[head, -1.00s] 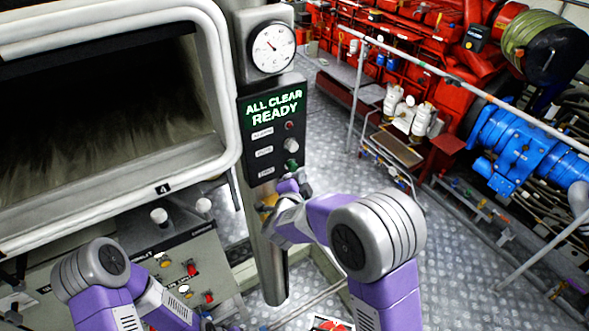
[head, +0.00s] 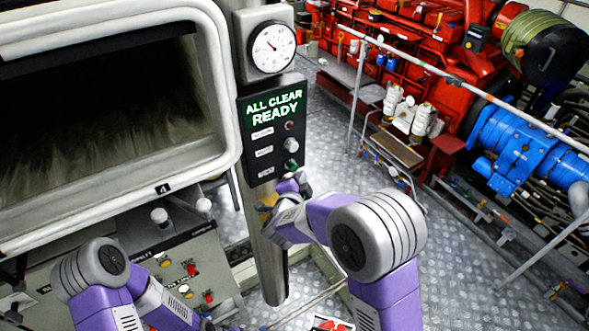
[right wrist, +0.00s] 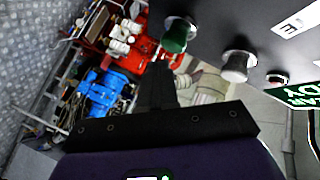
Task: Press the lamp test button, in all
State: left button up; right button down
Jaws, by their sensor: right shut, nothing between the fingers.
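A black panel (head: 258,172) on a grey post carries a lit green "ALL CLEAR READY" sign (head: 276,107). Below the sign, top to bottom, are a small red lamp or button (head: 289,126), a pale grey button (head: 291,145) and a green button (head: 291,164). Their labels are too small to read surely. My right gripper (head: 302,181) is just below the green button. In the right wrist view its shut, empty fingers (right wrist: 162,88) show below the green button (right wrist: 178,36), and the grey button (right wrist: 237,66) is to the right. Contact is not visible. My left gripper is out of view.
A dial gauge (head: 271,47) sits above the sign. A large framed window (head: 222,75) stands left of the post. A control desk (head: 120,285) with knobs is below it. A handrail (head: 410,62) and red machinery lie to the right, beyond open metal floor.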

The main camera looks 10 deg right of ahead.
jog(key=shift+w, duration=0.15)
dwell(0.5)
jog(key=shift+w+a, duration=0.15)
jog(key=shift+w, duration=0.15)
jog(key=shift+w+a, duration=0.15)
jog(key=shift+w, duration=0.3)
dwell(0.8)
jog(key=shift+s, duration=0.1)
jog(key=shift+s+d+b, duration=0.3)
jog(key=shift+s+b, duration=0.2)
jog(key=shift+s, duration=0.3)
jog(key=s, duration=0.1)
jog(key=s+d+b, duration=0.1)
jog(key=s, duration=0.2)
jog(key=shift+s+d, duration=0.35)
